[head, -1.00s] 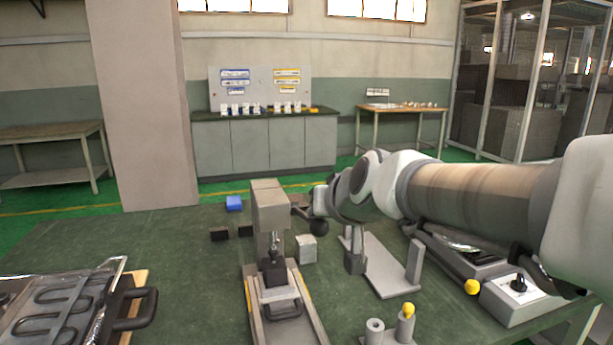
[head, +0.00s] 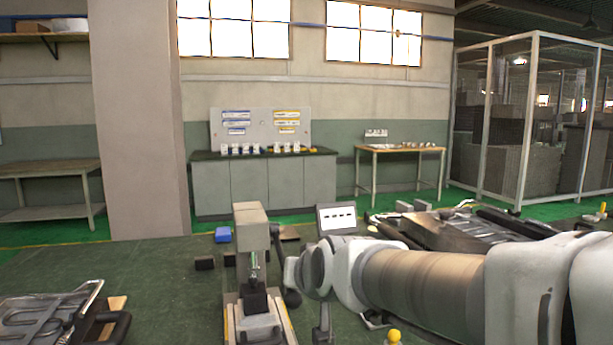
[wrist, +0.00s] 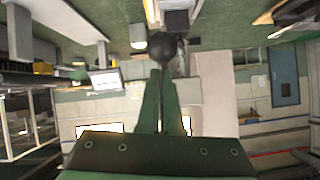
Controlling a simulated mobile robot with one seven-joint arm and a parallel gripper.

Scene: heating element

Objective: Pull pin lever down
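The pin lever (head: 275,245) comes off the right side of a grey press (head: 251,222) on the green table. It slopes down to a black ball knob (head: 292,298). My gripper (head: 290,284) is at the knob, just above it in the head view. In the wrist view, the two fingers of my gripper (wrist: 162,72) are together with only a thin line between them. The knob (wrist: 163,47) shows just beyond their tips, not between them. Whether the tips touch the knob is not clear.
A heating element on a tray (head: 50,318) lies at the left. A yellow knob (head: 393,336) is at the front, below my arm. The table between tray and press is clear.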

